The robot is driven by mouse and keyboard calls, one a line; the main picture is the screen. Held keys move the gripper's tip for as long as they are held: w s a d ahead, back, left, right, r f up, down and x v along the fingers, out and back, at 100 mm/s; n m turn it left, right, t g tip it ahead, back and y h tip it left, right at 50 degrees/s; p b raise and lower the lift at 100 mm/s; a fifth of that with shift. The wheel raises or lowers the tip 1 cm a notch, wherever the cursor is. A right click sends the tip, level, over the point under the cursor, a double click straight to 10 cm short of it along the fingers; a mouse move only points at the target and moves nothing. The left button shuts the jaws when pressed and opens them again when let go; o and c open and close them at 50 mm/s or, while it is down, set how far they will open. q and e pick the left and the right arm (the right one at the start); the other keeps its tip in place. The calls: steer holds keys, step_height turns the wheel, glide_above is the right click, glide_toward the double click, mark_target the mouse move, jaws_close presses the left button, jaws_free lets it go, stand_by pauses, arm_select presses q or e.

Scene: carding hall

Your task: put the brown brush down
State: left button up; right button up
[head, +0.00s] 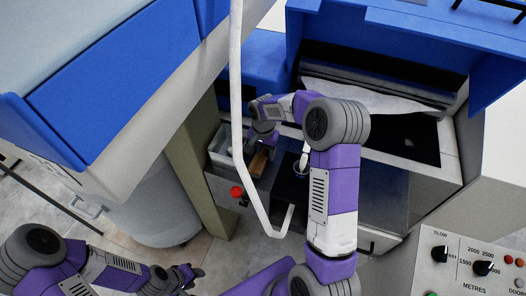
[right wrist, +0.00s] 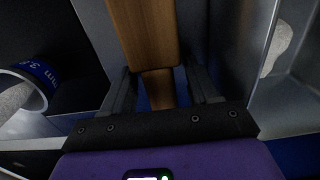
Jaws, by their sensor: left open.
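The brown brush (head: 259,163) shows in the head view below my right gripper (head: 264,142), beside the grey bin. In the right wrist view the brown wooden brush (right wrist: 146,32) runs away from the camera between the two fingers of my right gripper (right wrist: 159,75), which is shut on it. Its bristles are hidden, and I cannot tell whether its underside touches anything. My left gripper (head: 183,279) is open and empty at the bottom of the head view, far from the brush.
A grey bin (head: 219,160) stands left of the brush. A white ring-shaped item (head: 302,162) is to its right; its blue band (right wrist: 40,75) shows in the right wrist view. A control panel (head: 470,262) is at lower right.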

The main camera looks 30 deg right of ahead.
mark_target(263, 150)
steer(key=shift+r, duration=0.2)
step_height(263, 150, up, 12)
steer(key=p, duration=0.2)
stand_by(0.3)
stand_by(0.4)
